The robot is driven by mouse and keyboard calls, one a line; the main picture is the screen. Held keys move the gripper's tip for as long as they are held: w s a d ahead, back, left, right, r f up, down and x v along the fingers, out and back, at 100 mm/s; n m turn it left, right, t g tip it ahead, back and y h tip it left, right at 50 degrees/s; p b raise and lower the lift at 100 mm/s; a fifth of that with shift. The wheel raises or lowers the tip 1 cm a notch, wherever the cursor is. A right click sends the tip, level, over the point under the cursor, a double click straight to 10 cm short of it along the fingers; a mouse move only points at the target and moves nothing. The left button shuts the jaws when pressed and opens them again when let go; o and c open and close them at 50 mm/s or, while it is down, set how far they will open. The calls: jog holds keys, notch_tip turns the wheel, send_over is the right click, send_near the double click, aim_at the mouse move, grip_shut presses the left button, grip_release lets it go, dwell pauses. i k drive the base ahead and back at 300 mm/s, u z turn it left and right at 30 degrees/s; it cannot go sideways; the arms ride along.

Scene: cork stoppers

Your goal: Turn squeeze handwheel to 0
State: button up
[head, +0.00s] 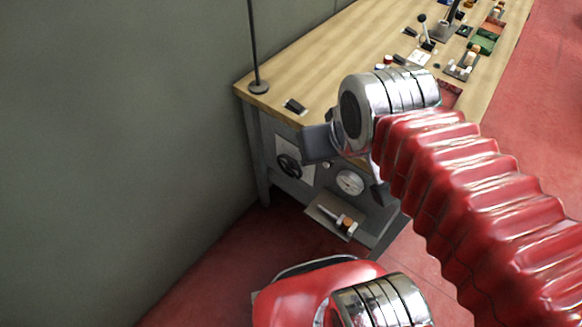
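The squeeze handwheel (289,166) is a small black spoked wheel on a pale plate on the front of the grey bench, at the left. No scale or number on it is readable from here. A round white dial (350,182) sits to its right on the same front; its reading is too small to make out.
A low shelf (322,208) below the dial holds a small light-and-orange item. The wooden bench top (310,62) carries a dark rod on a round base, a small dark block and several tools and trays farther back. A grey wall (120,130) stands close at the left.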

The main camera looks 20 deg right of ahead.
aim_at(292, 162)
jog(key=k, duration=1.25)
jog(key=u, duration=0.3)
jog(key=i, duration=0.7)
jog(key=u, duration=0.9)
jog(key=i, duration=0.8)
jog(key=u, duration=0.35)
